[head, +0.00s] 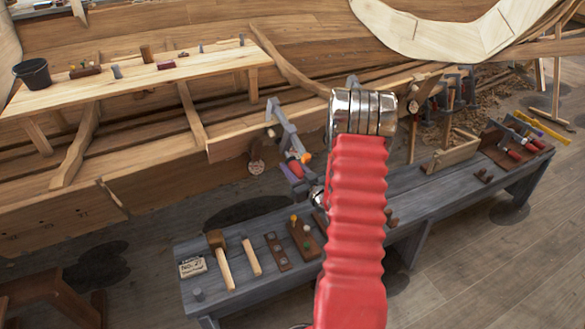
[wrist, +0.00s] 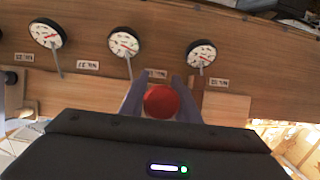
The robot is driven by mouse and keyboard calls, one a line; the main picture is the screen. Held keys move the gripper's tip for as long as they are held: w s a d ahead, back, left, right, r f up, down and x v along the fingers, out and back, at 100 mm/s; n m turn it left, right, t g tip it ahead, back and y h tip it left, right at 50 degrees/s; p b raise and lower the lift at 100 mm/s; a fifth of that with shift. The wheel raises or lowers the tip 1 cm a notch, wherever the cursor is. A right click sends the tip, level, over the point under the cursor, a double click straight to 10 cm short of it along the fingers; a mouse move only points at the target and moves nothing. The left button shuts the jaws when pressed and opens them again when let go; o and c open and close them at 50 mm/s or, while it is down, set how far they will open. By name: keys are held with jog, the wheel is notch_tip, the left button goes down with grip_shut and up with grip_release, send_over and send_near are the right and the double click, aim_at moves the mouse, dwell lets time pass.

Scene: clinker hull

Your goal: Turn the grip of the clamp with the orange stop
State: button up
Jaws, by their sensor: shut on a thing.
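A grey metal clamp (head: 281,121) hangs at the edge of the hull planking, left of my arm in the head view. Its orange stop (head: 306,157) shows at its lower end, close to a red grip (head: 296,170). In the wrist view the red grip (wrist: 161,101) shows as a round end between two grey-blue fingers. My gripper (wrist: 160,88) is shut on this red grip. In the head view my gripper (head: 297,176) is small and partly hidden by my red arm. The orange stop does not show in the wrist view.
Three round dials (wrist: 124,43) with labels sit along the planking in the wrist view. A grey bench (head: 200,285) with a mallet (head: 220,260) and other tools stands below the clamp. More clamps (head: 455,90) hang to the right of my arm. A plank shelf (head: 130,88) lies left.

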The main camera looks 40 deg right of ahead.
jog(key=m+y, duration=0.2)
jog(key=shift+a+f+t+y, duration=0.1)
jog(key=shift+a+t+y, duration=0.2)
jog(key=shift+y, duration=0.1)
jog(key=shift+a+m+t+y, duration=0.15)
jog(key=shift+m+t+y, duration=0.15)
jog(key=shift+m+y, duration=0.6)
jog(key=m+y, duration=0.1)
jog(key=m+t+y, duration=0.1)
jog(key=m+y, duration=0.1)
jog(key=shift+s+a+r, duration=0.1)
jog(key=shift+a+r, duration=0.25)
jog(key=shift+r, duration=0.05)
jog(key=shift+t+y, duration=0.3)
jog(key=shift+y, duration=0.1)
jog(key=o, duration=1)
jog(key=shift+r, duration=0.15)
jog(key=shift+o, duration=0.2)
jog(key=v, duration=1.3)
jog(key=shift+s, duration=0.4)
